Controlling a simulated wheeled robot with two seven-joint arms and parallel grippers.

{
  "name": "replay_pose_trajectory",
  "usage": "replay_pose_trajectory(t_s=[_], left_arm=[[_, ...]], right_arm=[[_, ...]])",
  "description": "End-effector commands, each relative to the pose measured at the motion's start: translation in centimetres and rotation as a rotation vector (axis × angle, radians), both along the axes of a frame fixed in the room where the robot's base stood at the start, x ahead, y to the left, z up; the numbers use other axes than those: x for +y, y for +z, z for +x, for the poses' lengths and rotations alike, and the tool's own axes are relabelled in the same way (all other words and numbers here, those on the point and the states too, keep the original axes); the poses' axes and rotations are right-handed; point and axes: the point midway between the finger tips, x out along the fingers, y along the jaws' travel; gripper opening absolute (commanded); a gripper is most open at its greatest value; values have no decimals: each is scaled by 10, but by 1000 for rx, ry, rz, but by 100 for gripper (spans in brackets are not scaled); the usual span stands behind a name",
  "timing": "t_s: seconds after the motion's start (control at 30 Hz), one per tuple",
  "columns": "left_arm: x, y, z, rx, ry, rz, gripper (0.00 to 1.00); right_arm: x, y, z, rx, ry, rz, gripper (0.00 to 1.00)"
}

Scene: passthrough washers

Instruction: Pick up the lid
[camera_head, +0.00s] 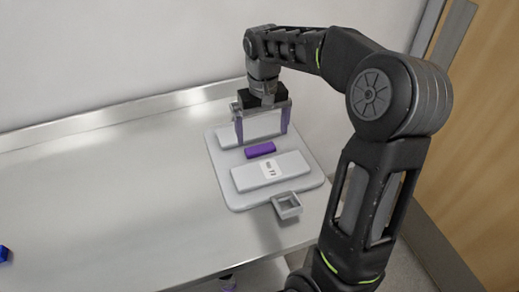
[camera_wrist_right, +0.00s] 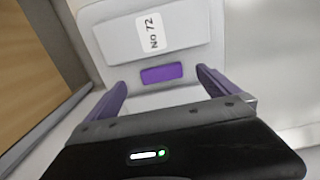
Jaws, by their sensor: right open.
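My right gripper (camera_head: 263,135) points down over the pale tray (camera_head: 223,178), its purple fingers wide apart on either side of a pale block (camera_head: 262,126). It also shows open in the right wrist view (camera_wrist_right: 162,82). I cannot tell whether the fingers touch the block. A small purple bar (camera_head: 260,150) lies just in front of the gripper; it also shows in the right wrist view (camera_wrist_right: 161,73). A flat pale cover with a white label (camera_head: 250,178) lies in front of the bar. Which piece is the lid is unclear.
A small grey square frame (camera_head: 287,206) sits at the tray's front right corner. The metal table (camera_head: 110,200) is clear to the left, apart from a blue object (camera_head: 4,253) at the left edge. A wall (camera_head: 100,50) stands close behind. A purple sliver at the bottom edge is unclear.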

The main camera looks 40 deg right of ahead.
Motion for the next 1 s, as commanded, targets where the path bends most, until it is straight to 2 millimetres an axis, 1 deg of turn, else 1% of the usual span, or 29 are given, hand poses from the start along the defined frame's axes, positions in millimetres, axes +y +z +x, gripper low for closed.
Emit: replay_pose_trajectory(t_s=[0.1,0.2,0.57,0.67,0.8,0.9,1.0], left_arm=[[0,2,0,0,0,0,25],[0,3,0,0,0,1,25],[0,4,0,0,0,1,25],[0,8,0,2,1,2,25],[1,15,-1,4,2,3,25],[1,16,-2,6,1,4,25],[1,16,-2,6,2,4,25]], right_arm=[[0,-13,0,4,0,0,100],[0,-21,0,3,-1,1,100],[-1,-25,0,2,-1,1,100],[-1,-34,1,5,-1,1,100],[-2,-55,2,6,-1,2,100],[-2,-68,3,4,0,1,100],[-2,-74,3,2,0,1,100]])
